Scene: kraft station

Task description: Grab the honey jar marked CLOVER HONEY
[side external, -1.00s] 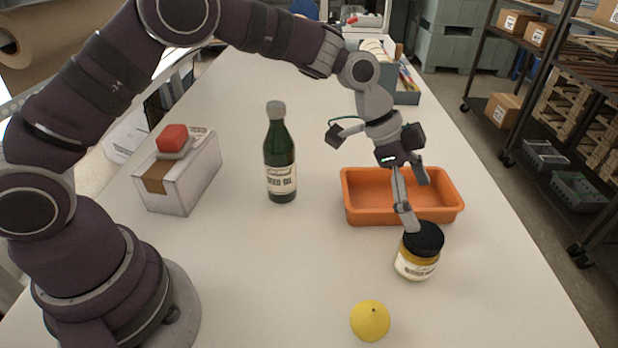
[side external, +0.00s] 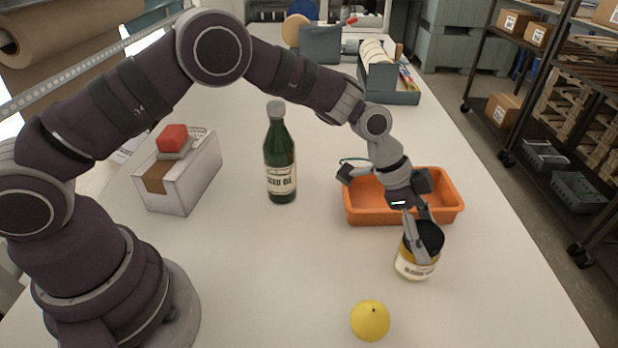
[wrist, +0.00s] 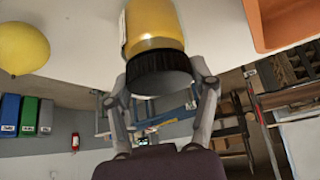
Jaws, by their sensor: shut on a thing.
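The honey jar (side external: 412,268) stands upright on the table, with a black lid, amber contents and a pale label whose words are too small to read surely. My gripper (side external: 419,250) comes down over it from above, with its fingers on either side of the lid and upper jar, shut on it. In the wrist view the jar (wrist: 152,28) lies between the two fingers of my gripper (wrist: 158,82), its black lid toward the palm. The near finger hides part of the lid in the side view.
An orange tray (side external: 362,216) sits just behind the jar. A yellow lemon (side external: 370,320) lies in front, left of it. A green seed oil bottle (side external: 281,160) and a white box (side external: 190,178) with a red-topped item (side external: 173,138) stand to the left. Table between bottle and lemon is clear.

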